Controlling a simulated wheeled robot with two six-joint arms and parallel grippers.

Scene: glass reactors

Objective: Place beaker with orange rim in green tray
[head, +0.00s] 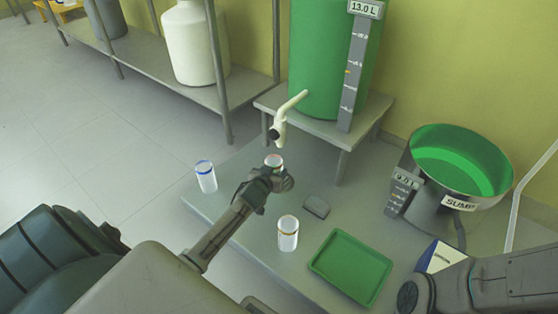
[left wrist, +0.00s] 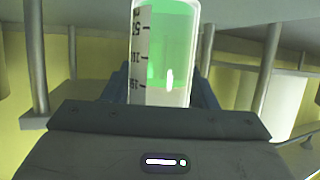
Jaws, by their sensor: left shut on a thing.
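My left gripper (head: 274,178) is shut on a clear beaker (head: 273,160), just below the white tap of the green tank. The beaker's rim looks reddish, but it is small and partly hidden by the gripper. In the left wrist view the held beaker (left wrist: 165,50) shows black graduation marks and green in or behind its glass. A second beaker (head: 288,234) with an orange-brown rim stands upright on the grey table. The green tray (head: 350,267) lies to its right and looks empty. My right arm shows at lower right; its gripper is out of view.
A blue-rimmed beaker (head: 205,177) stands at the table's left edge. A small grey block (head: 316,207) lies behind the tray. The green tank (head: 323,60) with the tap (head: 288,112) stands on a raised stand. The sump pot (head: 448,190) is at right.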

